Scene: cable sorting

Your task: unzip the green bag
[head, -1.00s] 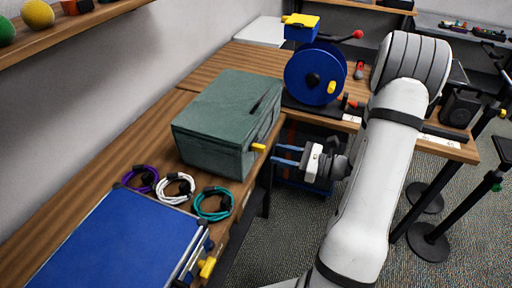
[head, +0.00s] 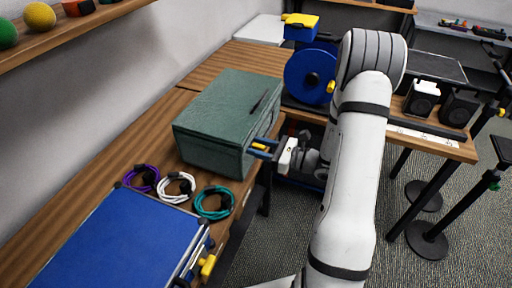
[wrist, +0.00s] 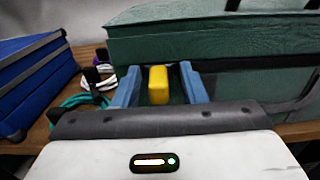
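The green bag (head: 222,112) is a closed, box-shaped case on the wooden table, with a dark handle on its top. A yellow zipper pull (wrist: 158,84) sticks out from its front side, and it also shows in the head view (head: 259,147). My gripper (wrist: 158,88) is at the bag's front side. Its two blue fingers stand on either side of the yellow pull, with a gap to each finger in the wrist view. The gripper is open. The far ends of the fingers against the bag are hard to make out.
A blue case (head: 118,240) lies at the table's front left. Purple (head: 141,178), white (head: 175,187) and teal (head: 213,203) cable coils lie between it and the bag. A blue reel (head: 308,75) stands behind the bag. Speakers (head: 422,98) are on the right table.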

